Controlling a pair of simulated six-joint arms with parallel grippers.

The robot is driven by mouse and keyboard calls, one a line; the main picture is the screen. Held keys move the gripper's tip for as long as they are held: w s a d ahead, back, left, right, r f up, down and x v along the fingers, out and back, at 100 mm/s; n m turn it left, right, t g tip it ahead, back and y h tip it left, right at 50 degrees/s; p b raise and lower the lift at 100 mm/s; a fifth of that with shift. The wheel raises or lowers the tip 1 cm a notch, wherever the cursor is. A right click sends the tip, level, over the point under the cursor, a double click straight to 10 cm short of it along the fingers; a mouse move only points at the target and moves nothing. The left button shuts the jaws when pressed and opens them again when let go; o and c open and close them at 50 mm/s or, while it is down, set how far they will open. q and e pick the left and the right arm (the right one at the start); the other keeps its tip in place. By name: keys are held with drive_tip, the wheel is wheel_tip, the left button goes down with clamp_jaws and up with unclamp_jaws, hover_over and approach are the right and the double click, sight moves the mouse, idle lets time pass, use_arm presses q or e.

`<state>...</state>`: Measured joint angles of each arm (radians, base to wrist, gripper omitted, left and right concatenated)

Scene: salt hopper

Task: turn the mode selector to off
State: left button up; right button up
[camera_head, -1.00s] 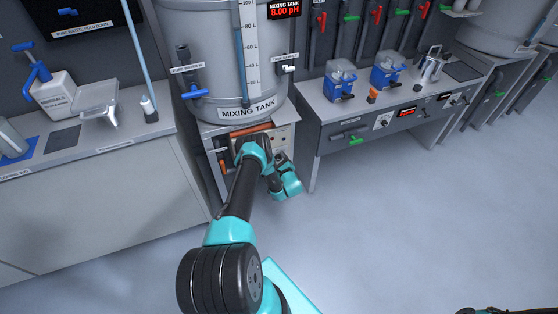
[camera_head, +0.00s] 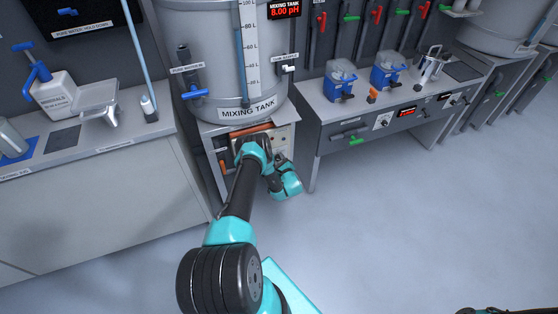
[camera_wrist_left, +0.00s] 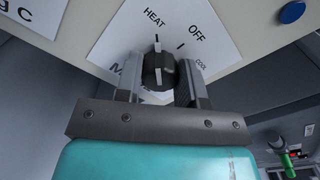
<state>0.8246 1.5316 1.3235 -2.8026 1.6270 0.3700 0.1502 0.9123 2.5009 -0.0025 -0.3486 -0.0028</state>
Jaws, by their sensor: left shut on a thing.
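The mode selector (camera_wrist_left: 158,72) is a dark round knob with a white pointer line on a white label plate. It shows in the left wrist view, with HEAT, OFF and COOL printed around it. The pointer line lies toward HEAT, to the left of the OFF mark. My left gripper (camera_wrist_left: 157,80) is shut on the knob, with one finger on each side of it. In the head view my left arm reaches to the panel (camera_head: 283,137) under the mixing tank; the arm hides the knob and fingertips there. My right gripper does not show.
The mixing tank (camera_head: 215,60) stands above the panel. A blue button (camera_wrist_left: 291,12) is at the upper right of the selector plate. A counter (camera_head: 120,142) stands left and a bench (camera_head: 340,112) with blue devices stands right. The floor (camera_head: 430,220) is clear.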

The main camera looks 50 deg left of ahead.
use_arm(q)
drive_tip(key=m, duration=0.9)
drive_tip(key=shift+m, duration=0.4)
idle(0.5)
drive_tip(key=o, duration=0.9)
drive_tip(key=shift+d, duration=0.1)
drive_tip(key=v, duration=1.7)
drive_tip(key=shift+d, duration=0.1)
